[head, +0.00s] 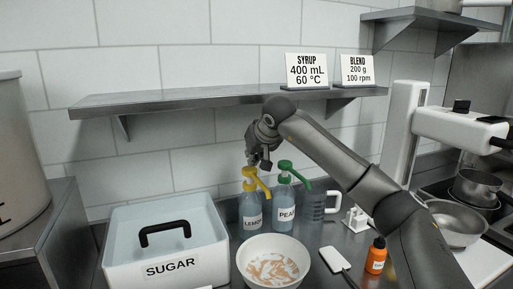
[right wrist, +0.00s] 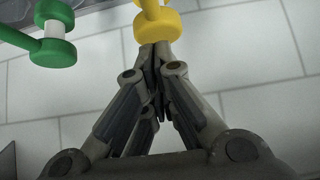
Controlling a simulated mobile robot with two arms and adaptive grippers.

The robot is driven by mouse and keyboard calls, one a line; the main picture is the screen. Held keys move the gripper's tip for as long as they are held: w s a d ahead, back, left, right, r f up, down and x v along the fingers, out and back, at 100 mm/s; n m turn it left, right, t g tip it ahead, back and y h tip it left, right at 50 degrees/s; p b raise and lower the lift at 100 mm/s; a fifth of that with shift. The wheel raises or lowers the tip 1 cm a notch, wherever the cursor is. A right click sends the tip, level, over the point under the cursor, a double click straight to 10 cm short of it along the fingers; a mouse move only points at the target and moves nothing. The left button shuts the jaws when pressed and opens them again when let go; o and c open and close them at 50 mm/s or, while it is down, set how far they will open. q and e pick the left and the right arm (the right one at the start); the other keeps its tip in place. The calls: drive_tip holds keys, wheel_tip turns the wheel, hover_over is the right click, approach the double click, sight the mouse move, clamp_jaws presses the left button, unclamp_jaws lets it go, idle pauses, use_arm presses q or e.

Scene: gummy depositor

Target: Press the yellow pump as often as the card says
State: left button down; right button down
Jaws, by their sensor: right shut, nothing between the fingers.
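The yellow pump (head: 252,176) tops a bluish bottle labelled LEMON (head: 251,212) in the head view. My right gripper (head: 254,163) is shut and empty, pointing down right above the pump head. In the right wrist view, the yellow pump (right wrist: 157,25) is at the top, and the shut fingertips (right wrist: 156,52) meet its edge in the picture; I cannot tell whether they touch. The SYRUP card (head: 306,70) reads 400 mL, 60 °C, and the BLEND card (head: 356,69) reads 200 g, 100 rpm. Neither shows a press count. My left gripper is out of view.
The green pump (head: 285,170) on the PEAR bottle (head: 284,207) stands close on the right. A stained white bowl (head: 250,277) is in front. A SUGAR box (head: 120,255) is left, an orange bottle (head: 376,256) right. A metal shelf (head: 190,100) hangs behind.

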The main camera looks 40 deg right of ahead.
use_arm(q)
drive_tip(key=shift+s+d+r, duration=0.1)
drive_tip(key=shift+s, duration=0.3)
use_arm(e)
drive_tip(key=shift+w+d+f, duration=0.15)
drive_tip(key=shift+w+f, duration=0.25)
drive_tip(key=shift+f, duration=0.1)
